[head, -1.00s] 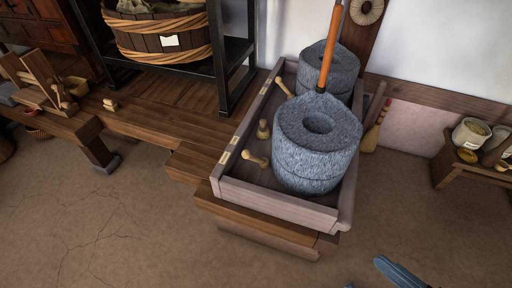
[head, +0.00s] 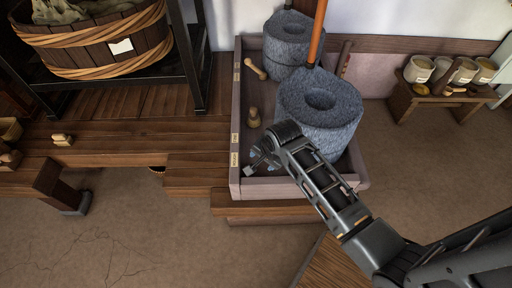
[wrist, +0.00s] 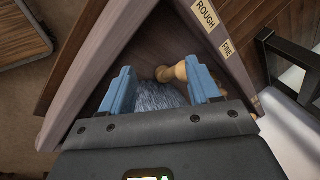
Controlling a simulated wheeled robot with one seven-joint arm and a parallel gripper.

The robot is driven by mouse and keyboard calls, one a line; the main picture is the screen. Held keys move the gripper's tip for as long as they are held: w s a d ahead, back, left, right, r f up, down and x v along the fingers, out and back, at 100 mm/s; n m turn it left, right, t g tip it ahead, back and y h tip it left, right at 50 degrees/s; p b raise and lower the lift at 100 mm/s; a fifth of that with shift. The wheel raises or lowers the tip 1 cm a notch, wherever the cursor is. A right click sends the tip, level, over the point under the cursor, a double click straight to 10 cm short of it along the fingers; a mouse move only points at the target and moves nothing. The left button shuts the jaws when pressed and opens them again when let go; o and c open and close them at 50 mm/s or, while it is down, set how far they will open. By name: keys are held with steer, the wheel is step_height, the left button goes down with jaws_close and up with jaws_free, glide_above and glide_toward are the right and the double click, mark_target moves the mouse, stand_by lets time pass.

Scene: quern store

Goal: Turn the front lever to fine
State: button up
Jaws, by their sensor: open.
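A wooden trough (head: 295,190) holds two grey stone querns; the front quern (head: 320,105) stands nearer me. In the wrist view a pale wooden lever (wrist: 166,73) lies inside the trough, partly behind my right finger. I cannot see which label it points at. The rim label reading ROUGH (wrist: 206,13) is nearer the trough corner than the one reading FINE (wrist: 227,48). My gripper (head: 257,162) is over the trough's front left corner in the head view and hides the front lever there. In the wrist view its blue fingers (wrist: 160,85) are apart, empty, with the lever beyond them.
A wooden peg (head: 253,118) and the rear lever (head: 255,69) are in the trough, left of the querns. An orange pole (head: 318,35) rises from the front quern. A black rack (head: 185,60) with a tub stands left. A bench with pots (head: 420,103) is right.

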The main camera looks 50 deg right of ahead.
steer(key=w+d+m, duration=0.1)
steer(key=w+d+r+m+g, duration=0.1)
steer(key=w, duration=0.1)
steer(key=w+d+r+m, duration=0.1)
steer(key=shift+w+d+r+g+y, duration=0.15)
steer(key=shift+d+r+g+y, duration=0.15)
steer(key=shift+d+y, duration=0.1)
steer(key=shift+w+d+f+b, duration=0.15)
steer(key=shift+w+f, duration=0.1)
steer(key=shift+f, duration=1.05)
steer(key=shift+w+a+f+b, duration=0.1)
steer(key=shift+w+f, duration=0.15)
steer(key=shift+f, duration=1)
steer(key=shift+w+d+f+b, duration=0.15)
steer(key=shift+w+f, duration=0.1)
steer(key=shift+f, duration=1.05)
steer(key=shift+c, duration=0.3)
jaws_close()
